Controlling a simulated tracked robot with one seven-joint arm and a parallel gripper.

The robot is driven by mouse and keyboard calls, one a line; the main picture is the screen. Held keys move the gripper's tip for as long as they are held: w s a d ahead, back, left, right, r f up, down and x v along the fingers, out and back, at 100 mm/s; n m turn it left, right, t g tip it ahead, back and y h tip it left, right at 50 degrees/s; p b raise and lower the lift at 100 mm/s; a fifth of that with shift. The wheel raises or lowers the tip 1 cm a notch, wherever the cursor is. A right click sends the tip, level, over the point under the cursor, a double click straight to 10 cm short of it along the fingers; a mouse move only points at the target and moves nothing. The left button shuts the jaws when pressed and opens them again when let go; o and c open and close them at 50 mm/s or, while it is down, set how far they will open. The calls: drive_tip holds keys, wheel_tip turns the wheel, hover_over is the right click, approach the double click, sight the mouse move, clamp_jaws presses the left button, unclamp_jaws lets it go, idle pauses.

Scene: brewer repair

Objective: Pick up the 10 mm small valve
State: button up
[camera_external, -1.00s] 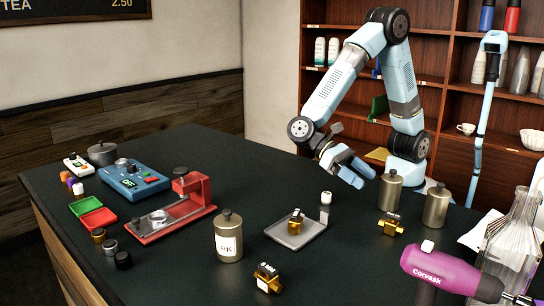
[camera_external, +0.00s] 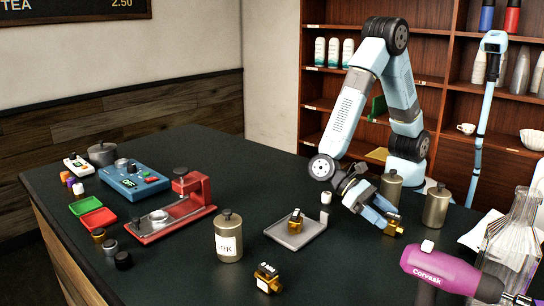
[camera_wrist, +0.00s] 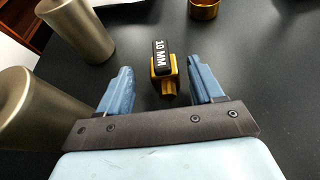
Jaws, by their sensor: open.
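The 10 mm small valve is a brass valve with a black block on top lettered "10 MM" (camera_wrist: 163,62). In the wrist view it lies on the dark counter between the two blue fingertips of my gripper (camera_wrist: 158,76), with a gap on each side. In the external view my gripper (camera_external: 385,216) is low over the right part of the counter, tilted down at the valve (camera_external: 397,230), and hides part of it. My gripper is open and empty.
Two metal canisters (camera_external: 436,206) (camera_external: 390,188) stand close by. A purple driver (camera_external: 440,270) and a glass flask (camera_external: 508,245) are at the right front. Another valve (camera_external: 296,222) sits on a grey tray (camera_external: 277,233); one more (camera_external: 267,279) lies in front.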

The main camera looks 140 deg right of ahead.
sight(391, 221)
drive_tip(key=shift+w+x, duration=0.15)
drive_tip(key=shift+x, duration=1.15)
drive_tip(key=shift+w+x, duration=0.1)
drive_tip(key=shift+x, duration=1.2)
drive_tip(key=c, duration=1.1)
drive_tip(key=shift+r, duration=0.1)
drive_tip(key=shift+c, duration=0.2)
